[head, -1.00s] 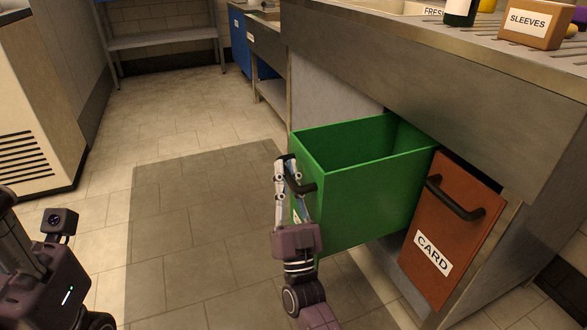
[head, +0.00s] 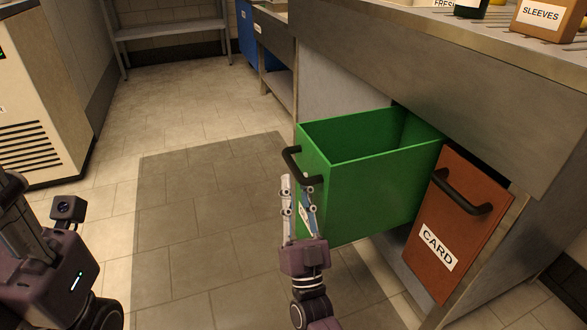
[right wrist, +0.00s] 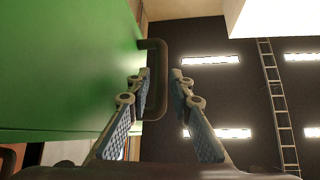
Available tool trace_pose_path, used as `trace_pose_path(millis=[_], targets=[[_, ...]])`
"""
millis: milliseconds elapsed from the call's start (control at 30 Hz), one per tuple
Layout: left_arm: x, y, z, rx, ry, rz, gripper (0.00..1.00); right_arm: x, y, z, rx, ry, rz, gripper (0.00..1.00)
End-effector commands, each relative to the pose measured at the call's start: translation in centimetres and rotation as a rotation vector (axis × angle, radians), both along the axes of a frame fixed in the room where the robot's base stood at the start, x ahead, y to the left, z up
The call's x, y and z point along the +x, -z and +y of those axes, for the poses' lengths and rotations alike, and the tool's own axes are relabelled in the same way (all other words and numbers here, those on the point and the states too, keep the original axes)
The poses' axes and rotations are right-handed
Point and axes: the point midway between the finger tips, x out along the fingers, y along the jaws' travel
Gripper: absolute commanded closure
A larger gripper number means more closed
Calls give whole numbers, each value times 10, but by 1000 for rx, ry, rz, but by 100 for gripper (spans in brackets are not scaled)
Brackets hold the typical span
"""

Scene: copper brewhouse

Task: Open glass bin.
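The green bin (head: 375,185) stands pulled out from under the steel counter, its empty-looking inside open to view. Its black bar handle (head: 291,160) is on the front face and also shows in the right wrist view (right wrist: 160,65). A label on that face is mostly hidden behind my fingers.
The brown CARD bin front (head: 455,225) is beside the green bin on the right. The counter (head: 430,60) overhangs both, with a SLEEVES box (head: 541,14) on top. Tiled floor (head: 200,230) is clear to the left; a cream cabinet (head: 35,110) stands farther left.

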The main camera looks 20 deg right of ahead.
Motion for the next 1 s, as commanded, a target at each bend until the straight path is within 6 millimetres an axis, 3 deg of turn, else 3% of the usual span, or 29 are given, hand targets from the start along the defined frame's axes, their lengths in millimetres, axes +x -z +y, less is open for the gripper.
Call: trace_pose_path(millis=[200,400,1000], targets=[[0,0,0,-1,0,0,60,-32,33,4,0,-1,5,80],[0,0,0,-1,0,0,60,-49,48,6,0,0,1,80],[0,0,0,-1,1,1,60,-53,47,6,-1,-1,-4,80]])
